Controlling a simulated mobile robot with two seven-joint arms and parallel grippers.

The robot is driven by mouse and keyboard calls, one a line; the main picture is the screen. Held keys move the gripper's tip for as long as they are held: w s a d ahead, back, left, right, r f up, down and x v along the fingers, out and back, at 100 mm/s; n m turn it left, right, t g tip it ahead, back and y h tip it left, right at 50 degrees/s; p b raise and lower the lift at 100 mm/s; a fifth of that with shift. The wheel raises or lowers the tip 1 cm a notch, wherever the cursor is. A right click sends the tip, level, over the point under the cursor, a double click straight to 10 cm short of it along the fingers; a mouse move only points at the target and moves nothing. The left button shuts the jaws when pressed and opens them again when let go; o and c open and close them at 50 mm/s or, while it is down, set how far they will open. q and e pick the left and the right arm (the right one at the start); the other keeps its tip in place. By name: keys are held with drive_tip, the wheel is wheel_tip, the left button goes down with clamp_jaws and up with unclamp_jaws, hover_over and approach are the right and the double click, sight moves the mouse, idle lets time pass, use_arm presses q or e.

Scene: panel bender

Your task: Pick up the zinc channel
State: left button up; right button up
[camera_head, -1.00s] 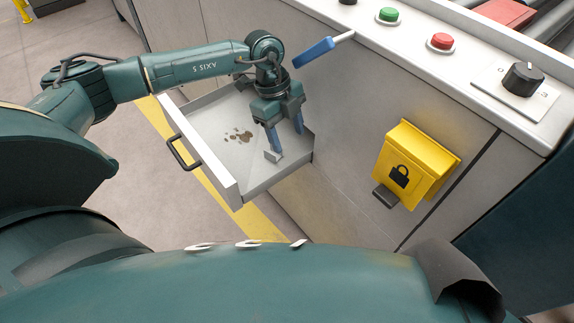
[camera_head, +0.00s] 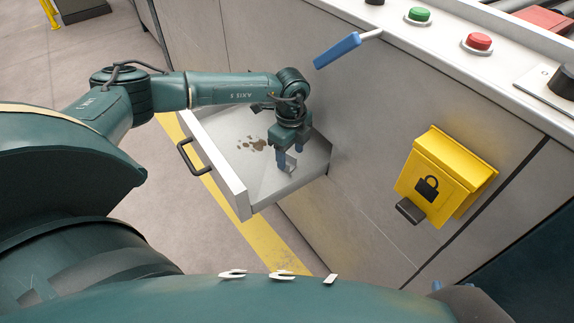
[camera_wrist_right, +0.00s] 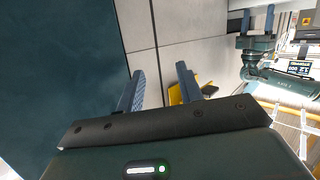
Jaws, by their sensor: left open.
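The zinc channel (camera_head: 291,168) is a small grey bent piece lying on the floor of the open drawer (camera_head: 236,186), near its right inner end. My left gripper (camera_head: 290,160) points down into the drawer right at the channel, its blue fingers open. The fingers partly hide the channel, and I cannot tell whether they touch it. My right gripper (camera_wrist_right: 160,72) is open and empty in the right wrist view, away from the drawer.
The drawer has a black handle (camera_head: 190,158). A blue-handled lever (camera_head: 338,50) sticks out above. A yellow lock box (camera_head: 443,176) is on the cabinet face to the right. Green (camera_head: 419,15) and red (camera_head: 478,42) buttons sit on the ledge.

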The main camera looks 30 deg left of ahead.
sight(291, 168)
use_arm(q)
wheel_tip(291, 168, down, 3)
drive_tip(key=shift+f+b, duration=0.2)
drive_tip(key=shift+b, duration=0.1)
drive_tip(key=c, duration=1.1)
